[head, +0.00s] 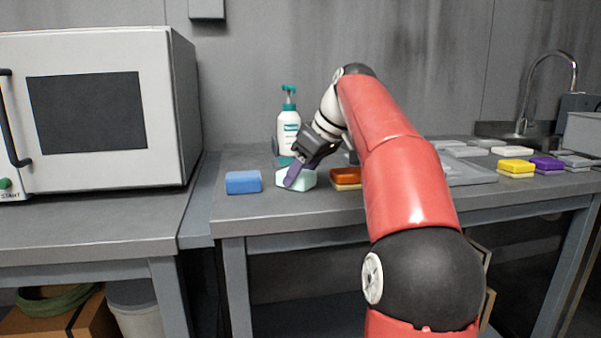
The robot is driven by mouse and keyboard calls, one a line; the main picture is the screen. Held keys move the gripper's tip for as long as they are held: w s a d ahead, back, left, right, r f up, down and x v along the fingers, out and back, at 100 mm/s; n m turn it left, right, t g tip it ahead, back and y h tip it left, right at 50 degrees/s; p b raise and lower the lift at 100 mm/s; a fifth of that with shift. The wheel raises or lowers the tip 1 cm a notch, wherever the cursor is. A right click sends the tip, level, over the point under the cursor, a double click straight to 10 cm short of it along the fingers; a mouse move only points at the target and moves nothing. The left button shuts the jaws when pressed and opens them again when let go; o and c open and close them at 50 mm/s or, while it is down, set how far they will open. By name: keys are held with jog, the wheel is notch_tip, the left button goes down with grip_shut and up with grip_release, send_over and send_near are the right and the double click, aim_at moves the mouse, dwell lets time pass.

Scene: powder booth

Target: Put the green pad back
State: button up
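A pale, mint-tinted block (308,180), the closest thing to a green pad that I can make out, sits on the bench near its front edge. My gripper (293,176) reaches down at it from above, and a purple finger lies across its front. The other finger is hidden, so I cannot tell whether the gripper grips the block or only touches it. A dull teal thing (282,160) shows in part behind the block, by the foot of the bottle.
A blue pad (243,183) lies left of the block, an orange-brown pad (345,178) right of it. A pump bottle (288,130) stands behind. Yellow (515,168), purple (547,164) and grey pads lie far right, near a grey tray (470,178). My arm hides the bench's middle.

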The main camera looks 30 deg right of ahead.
jog(key=o, duration=0.4)
jog(key=shift+r, duration=0.35)
jog(key=p+v, duration=0.3)
jog(key=v, duration=0.8)
jog(key=shift+s+r, duration=0.2)
jog(key=shift+r, duration=0.1)
jog(key=shift+d, duration=0.1)
